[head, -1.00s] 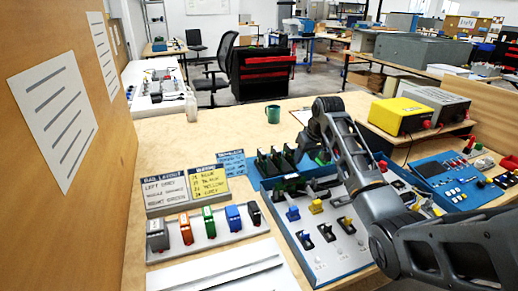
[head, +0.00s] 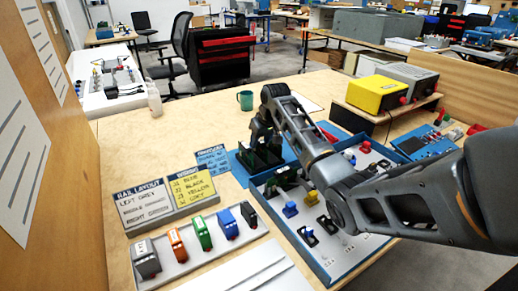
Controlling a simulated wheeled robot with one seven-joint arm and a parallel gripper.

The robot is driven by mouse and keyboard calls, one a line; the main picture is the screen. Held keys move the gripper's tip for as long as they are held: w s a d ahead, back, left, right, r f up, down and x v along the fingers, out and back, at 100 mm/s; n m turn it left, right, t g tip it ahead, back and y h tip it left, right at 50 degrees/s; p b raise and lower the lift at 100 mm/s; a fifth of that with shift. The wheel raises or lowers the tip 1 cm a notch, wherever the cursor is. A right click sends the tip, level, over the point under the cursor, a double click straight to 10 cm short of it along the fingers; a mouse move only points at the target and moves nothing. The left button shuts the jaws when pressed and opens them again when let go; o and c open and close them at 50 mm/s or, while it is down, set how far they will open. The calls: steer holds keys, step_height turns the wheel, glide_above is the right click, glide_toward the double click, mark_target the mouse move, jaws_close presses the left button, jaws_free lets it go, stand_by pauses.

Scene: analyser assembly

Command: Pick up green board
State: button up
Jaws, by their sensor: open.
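Green boards show only in small part at a dark rack (head: 262,158) at the far left end of the blue tray. A green piece that looks like a board (head: 285,178) lies just in front of the rack, partly hidden by my arm. My gripper (head: 259,138) is over the back of the rack, pointing down. It is open, and nothing is visible in it. Its fingertips are small and dark against the rack, so I cannot tell whether they touch a board.
A blue-rimmed tray (head: 318,268) holds blue, yellow and black parts. A rail with grey, orange, green, blue and black modules (head: 202,234) lies left of it. Label cards (head: 187,186), a green mug (head: 246,100) and a yellow box (head: 377,94) stand around. The table's back left is clear.

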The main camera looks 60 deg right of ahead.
mark_target(259, 146)
steer(key=x, duration=0.4)
steer(key=shift+d, duration=0.1)
jaws_close()
stand_by(0.3)
